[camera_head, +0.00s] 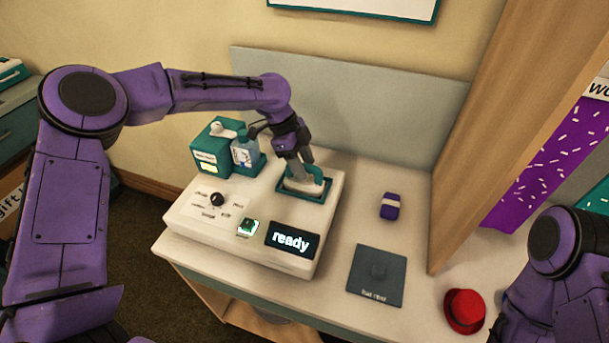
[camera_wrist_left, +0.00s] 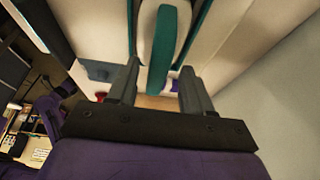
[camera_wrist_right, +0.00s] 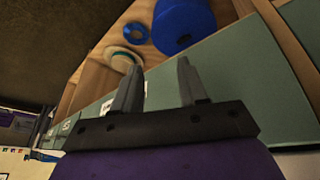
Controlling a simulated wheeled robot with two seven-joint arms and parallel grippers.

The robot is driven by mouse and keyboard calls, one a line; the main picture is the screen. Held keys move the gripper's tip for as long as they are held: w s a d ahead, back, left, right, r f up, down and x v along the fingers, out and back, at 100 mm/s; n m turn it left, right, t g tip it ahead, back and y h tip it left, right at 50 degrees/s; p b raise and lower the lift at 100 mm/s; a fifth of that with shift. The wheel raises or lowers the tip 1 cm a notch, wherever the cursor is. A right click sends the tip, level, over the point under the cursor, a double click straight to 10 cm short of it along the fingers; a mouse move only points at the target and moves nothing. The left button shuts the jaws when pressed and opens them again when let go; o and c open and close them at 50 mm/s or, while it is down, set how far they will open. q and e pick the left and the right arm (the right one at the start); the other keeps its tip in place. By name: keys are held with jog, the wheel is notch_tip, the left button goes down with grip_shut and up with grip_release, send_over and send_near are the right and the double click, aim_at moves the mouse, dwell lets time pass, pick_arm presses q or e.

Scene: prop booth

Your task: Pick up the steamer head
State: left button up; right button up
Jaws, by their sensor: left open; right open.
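The steamer head (camera_head: 303,186), white with a teal handle, sits in a teal-rimmed cradle (camera_head: 318,200) on the white machine. My left gripper (camera_head: 304,160) is open just above it, pointing down. In the left wrist view the teal handle (camera_wrist_left: 165,45) runs lengthwise between and beyond the open fingers (camera_wrist_left: 158,72). The fingers are not closed on it; whether they touch it I cannot tell. The gripper partly hides the head in the head view. My right gripper (camera_wrist_right: 159,66) is open and empty; the head view shows only its arm at the lower right.
The machine (camera_head: 190,230) has a knob (camera_head: 217,199), a green button (camera_head: 249,226) and a "ready" display (camera_head: 291,240). A bottle (camera_head: 244,155) and teal box (camera_head: 211,160) stand behind. A purple item (camera_head: 390,206), grey pad (camera_head: 372,288) and red hat (camera_head: 464,311) lie right. A wooden post (camera_head: 500,130) rises there.

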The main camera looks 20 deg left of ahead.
pick_arm(q)
jog(key=shift+s+d+f, duration=0.15)
jog(key=shift+d+f, duration=0.1)
jog(key=shift+f, duration=0.1)
jog(key=shift+s, duration=0.1)
jog(key=shift+c, duration=0.9)
grip_shut()
jog(key=shift+r, duration=0.1)
